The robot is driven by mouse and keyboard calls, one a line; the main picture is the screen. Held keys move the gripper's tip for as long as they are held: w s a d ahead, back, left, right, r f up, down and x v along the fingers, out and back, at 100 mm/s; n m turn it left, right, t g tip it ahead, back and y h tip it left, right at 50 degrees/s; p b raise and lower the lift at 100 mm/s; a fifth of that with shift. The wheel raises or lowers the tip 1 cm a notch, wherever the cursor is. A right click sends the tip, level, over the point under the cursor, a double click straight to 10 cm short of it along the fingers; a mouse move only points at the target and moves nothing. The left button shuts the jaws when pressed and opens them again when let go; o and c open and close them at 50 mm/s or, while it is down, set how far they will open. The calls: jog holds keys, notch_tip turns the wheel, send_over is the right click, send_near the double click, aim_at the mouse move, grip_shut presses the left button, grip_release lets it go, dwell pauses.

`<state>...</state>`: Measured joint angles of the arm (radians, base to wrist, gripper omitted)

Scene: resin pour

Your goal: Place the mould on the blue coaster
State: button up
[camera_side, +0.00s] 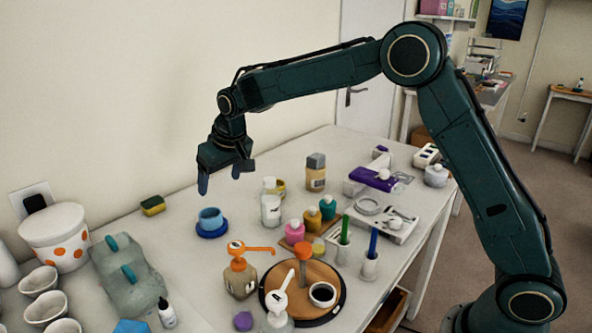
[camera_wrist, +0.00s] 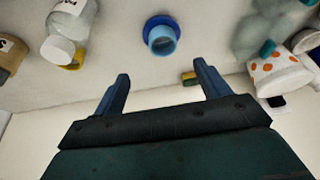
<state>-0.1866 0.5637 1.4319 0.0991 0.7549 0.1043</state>
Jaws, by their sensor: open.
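The mould, a small light-blue cup (camera_side: 210,216), stands upright on the round dark-blue coaster (camera_side: 212,234). Both also show in the wrist view, the mould (camera_wrist: 162,42) over the coaster (camera_wrist: 151,22), whose rim shows around it. My gripper (camera_side: 220,180) is open and empty, with its fingers pointing down. It is above the mould and apart from it. In the wrist view, my gripper (camera_wrist: 161,72) has its fingers spread, with the mould beyond the gap between them.
A yellow-green sponge (camera_side: 153,205) lies behind the coaster. Several bottles, including a clear one with a white label (camera_side: 271,210), stand to the right. A pump bottle (camera_side: 240,272) and a round wooden turntable (camera_side: 330,306) are nearer the front. The table around the coaster is clear.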

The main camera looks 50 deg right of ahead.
jog(key=s+d+r, duration=0.3)
jog(key=s+r, duration=0.3)
jog(key=s, duration=0.4)
jog(key=s+d+r, duration=0.3)
jog(key=s+r, duration=0.3)
jog(key=s, duration=0.4)
jog(key=s+d+f, duration=0.1)
jog(key=s+f, duration=0.1)
jog(key=s, duration=0.8)
jog(key=s+d+f+t, duration=0.1)
jog(key=s+d+f, duration=0.1)
jog(key=s, duration=0.9)
jog(key=shift+f, duration=0.15)
